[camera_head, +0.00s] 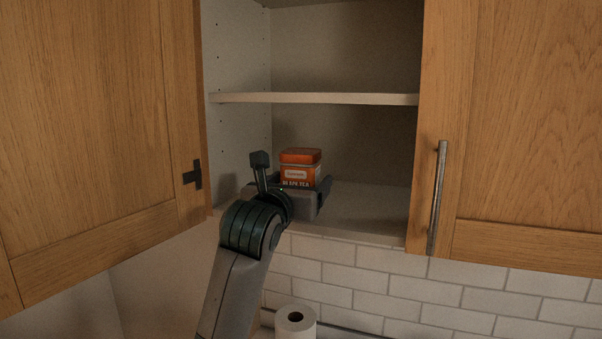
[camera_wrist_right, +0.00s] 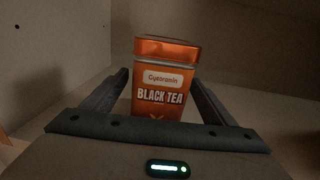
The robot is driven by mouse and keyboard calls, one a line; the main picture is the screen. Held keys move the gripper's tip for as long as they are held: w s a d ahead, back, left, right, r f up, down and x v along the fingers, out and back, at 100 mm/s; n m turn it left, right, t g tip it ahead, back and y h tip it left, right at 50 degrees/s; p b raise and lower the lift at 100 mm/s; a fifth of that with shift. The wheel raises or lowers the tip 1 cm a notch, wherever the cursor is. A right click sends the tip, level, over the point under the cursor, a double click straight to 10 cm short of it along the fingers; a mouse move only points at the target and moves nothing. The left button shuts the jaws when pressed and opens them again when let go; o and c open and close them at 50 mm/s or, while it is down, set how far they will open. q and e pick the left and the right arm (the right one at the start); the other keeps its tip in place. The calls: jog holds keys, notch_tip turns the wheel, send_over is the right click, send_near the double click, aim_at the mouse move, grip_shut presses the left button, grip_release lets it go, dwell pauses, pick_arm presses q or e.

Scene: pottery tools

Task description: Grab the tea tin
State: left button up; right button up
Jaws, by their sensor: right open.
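The orange tea tin (camera_head: 300,168), with a "Black Tea" label, stands upright on the lower shelf of the open cabinet. It also shows in the right wrist view (camera_wrist_right: 162,80), between the two fingers. My right gripper (camera_head: 293,187) is open in front of the tin, with one finger on each side of it. In the right wrist view, gaps show between the tin and the fingers (camera_wrist_right: 160,98). The tin's lower part is hidden by the gripper body. My left gripper is not in view.
The cabinet's lower shelf (camera_head: 370,208) is bare right of the tin. A middle shelf (camera_head: 315,98) runs above it. A paper roll (camera_head: 295,325) is below, by the tiled wall (camera_head: 400,288).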

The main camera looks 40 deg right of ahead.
aim_at(302, 151)
jog(key=shift+w+d, duration=0.2)
jog(key=shift+d, duration=0.15)
jog(key=c, duration=1.3)
jog(key=shift+s+a+r+b, duration=0.1)
jog(key=shift+s+r+b, duration=0.2)
jog(key=shift+b, duration=0.65)
notch_tip(302, 151, up, 6)
jog(key=b, duration=0.3)
jog(key=shift+w+f, duration=0.1)
jog(key=shift+f, duration=0.05)
jog(key=shift+r+b, duration=0.35)
jog(key=shift+b, duration=0.15)
jog(key=s+a+b, duration=0.3)
jog(key=s+b, duration=0.1)
jog(key=s, duration=0.5)
jog(key=s+a+b, duration=0.3)
jog(key=s+b, duration=0.1)
jog(key=s, duration=0.5)
jog(key=shift+s+b, duration=0.35)
